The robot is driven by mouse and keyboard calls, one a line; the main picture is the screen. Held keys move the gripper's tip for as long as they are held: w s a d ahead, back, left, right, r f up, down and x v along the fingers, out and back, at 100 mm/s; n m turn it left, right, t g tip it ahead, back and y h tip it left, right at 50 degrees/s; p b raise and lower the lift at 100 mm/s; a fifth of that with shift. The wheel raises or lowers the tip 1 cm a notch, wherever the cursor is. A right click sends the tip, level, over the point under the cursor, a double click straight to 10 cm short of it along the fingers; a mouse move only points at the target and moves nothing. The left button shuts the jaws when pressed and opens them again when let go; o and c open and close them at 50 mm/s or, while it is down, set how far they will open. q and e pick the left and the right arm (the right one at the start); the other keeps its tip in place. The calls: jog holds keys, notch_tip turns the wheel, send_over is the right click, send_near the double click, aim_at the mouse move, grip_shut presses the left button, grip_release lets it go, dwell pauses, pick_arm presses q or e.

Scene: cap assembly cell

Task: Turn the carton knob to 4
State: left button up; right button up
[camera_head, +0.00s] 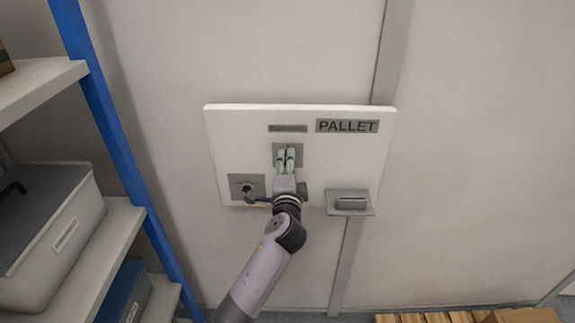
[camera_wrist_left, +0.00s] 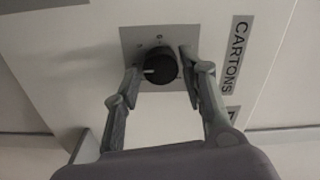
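The carton knob (camera_wrist_left: 161,67) is round and dark, on a grey square plate (camera_wrist_left: 130,40) beside the CARTONS label (camera_wrist_left: 237,54) in the left wrist view. A pale mark on the knob points to that picture's left; the plate's small marks are unreadable. My left gripper (camera_wrist_left: 160,66) is open, with one finger on either side of the knob. A thin gap seems to show at the left finger; contact at the right finger is unclear. In the head view my left gripper (camera_head: 287,155) covers the knob, in front of its plate (camera_head: 299,148). My right gripper is not in view.
The white panel (camera_head: 220,135) also bears a PALLET label (camera_head: 347,126), a grey fixture (camera_head: 351,202) at lower right and a black control (camera_head: 247,188) at lower left, close to my left wrist. A blue-post shelf (camera_head: 105,110) stands left. The wall right of the panel is clear.

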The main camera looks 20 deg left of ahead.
pick_arm(q)
jog(key=shift+o, duration=1.4)
jog(key=v, duration=1.2)
